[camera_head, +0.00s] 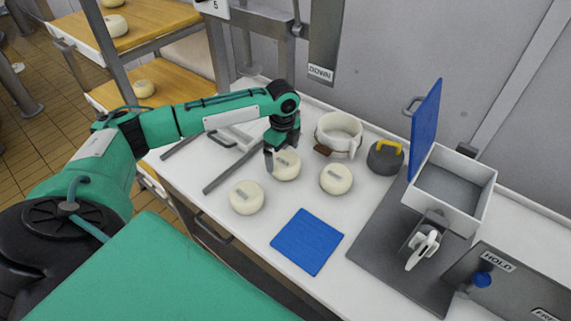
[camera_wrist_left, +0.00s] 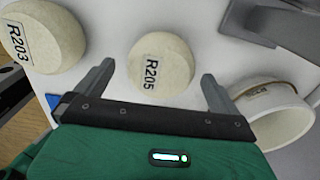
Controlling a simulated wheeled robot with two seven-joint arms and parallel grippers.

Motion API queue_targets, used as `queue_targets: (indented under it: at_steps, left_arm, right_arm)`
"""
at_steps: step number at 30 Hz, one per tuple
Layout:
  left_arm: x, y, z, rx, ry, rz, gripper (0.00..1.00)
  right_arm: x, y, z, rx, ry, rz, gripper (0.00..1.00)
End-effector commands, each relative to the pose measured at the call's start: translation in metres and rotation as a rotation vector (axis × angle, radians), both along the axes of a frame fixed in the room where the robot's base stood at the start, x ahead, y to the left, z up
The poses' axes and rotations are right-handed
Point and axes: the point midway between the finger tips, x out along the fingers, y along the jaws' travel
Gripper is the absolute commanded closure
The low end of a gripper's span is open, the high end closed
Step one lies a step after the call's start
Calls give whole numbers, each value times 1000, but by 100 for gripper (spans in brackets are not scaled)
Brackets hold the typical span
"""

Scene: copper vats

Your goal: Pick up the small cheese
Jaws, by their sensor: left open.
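Three pale round cheeses stand on the white table: one at the front left (camera_head: 247,198), one in the middle (camera_head: 287,168), one to the right (camera_head: 336,180). They look close in size; I cannot tell which is the small one. My left gripper (camera_head: 281,154) is open and empty, pointing down at the middle cheese, partly covering it. In the left wrist view, a cheese labelled R205 (camera_wrist_left: 161,66) lies ahead of and between the spread fingertips (camera_wrist_left: 157,72). Another, labelled R203 (camera_wrist_left: 42,40), is at the upper left. My right gripper is out of view.
A white mould (camera_head: 338,133) with a brown handle stands behind the cheeses, beside a dark weight with a yellow handle (camera_head: 385,157). A blue mat (camera_head: 307,241) lies in front. A white box (camera_head: 455,190) with a blue lid is at right. Wooden shelves (camera_head: 185,72) stand at left.

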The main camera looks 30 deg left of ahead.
Motion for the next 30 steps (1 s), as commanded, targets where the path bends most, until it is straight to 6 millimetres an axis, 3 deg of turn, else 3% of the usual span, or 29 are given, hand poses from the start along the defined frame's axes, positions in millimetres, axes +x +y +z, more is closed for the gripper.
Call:
queue_targets:
  at_steps: [10, 19, 27, 30]
  left_arm:
    - [2, -7, -44, 2, 3, 0, 0]
    - [3, -8, -50, 1, 0, -1, 0]
    - [3, -7, -50, 1, 0, 0, 52]
    - [3, -7, -49, 1, -1, 0, 52]
  right_arm:
    - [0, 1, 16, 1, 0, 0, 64]
    - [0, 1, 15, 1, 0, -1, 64]
    - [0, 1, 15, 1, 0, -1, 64]
    - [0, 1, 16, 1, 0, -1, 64]
